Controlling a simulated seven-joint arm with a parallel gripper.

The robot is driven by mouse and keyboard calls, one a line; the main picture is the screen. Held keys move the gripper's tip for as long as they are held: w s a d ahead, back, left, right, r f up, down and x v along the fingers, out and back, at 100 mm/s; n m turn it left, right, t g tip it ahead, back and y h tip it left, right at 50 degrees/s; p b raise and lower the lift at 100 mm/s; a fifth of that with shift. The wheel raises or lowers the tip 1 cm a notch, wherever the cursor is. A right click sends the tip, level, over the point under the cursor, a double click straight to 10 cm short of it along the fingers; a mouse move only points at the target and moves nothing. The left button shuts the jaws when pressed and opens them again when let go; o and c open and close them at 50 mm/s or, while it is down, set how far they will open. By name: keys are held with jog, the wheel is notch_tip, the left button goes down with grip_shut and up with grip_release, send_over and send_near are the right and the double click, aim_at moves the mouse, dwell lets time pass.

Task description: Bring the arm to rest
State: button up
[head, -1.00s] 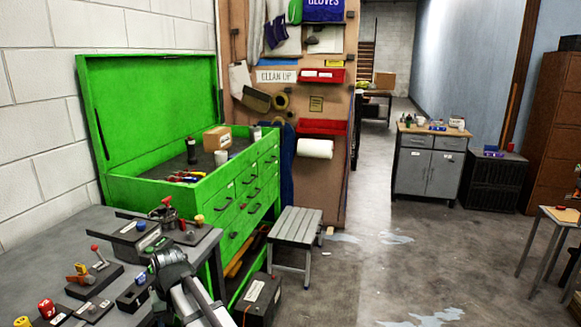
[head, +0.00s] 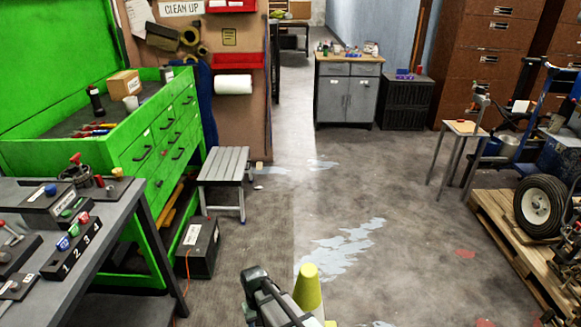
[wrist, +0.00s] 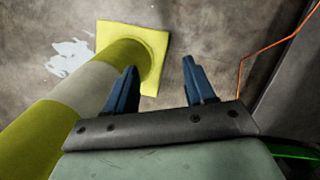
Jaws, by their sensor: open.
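My arm shows at the bottom middle of the head view, over the floor to the right of the grey workbench (head: 128,225). In the wrist view my gripper (wrist: 160,85) has its two blue fingers apart with nothing between them. It points down toward the floor (wrist: 225,40). A yellow and white cone (wrist: 85,95) stands close on the left side of the fingers in that view; I cannot tell whether it touches. In the head view the cone (head: 308,288) is just beyond and right of my arm. The fingertips are not clear in the head view.
A black box (head: 200,248) and a grey step stool (head: 222,172) stand by the green tool chest (head: 140,150). A wooden pallet (head: 500,235) with a wheel (head: 541,206) is at the right. An orange cord (wrist: 275,48) lies on the floor. The middle floor is mostly open.

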jog(key=s+d+f+m+g, duration=0.1)
jog(key=s+d+f, duration=0.3)
jog(key=s+d, duration=0.5)
jog(key=s+d+f+m+g, duration=0.1)
jog(key=s+d+f+m, duration=0.1)
jog(key=s+d+f, duration=0.3)
jog(key=s+d+f+m+g+y, duration=0.1)
jog(key=s+d+f, duration=0.4)
jog(key=s+d, duration=0.7)
jog(key=shift+s+d+g, duration=0.3)
jog(key=shift+g, duration=0.2)
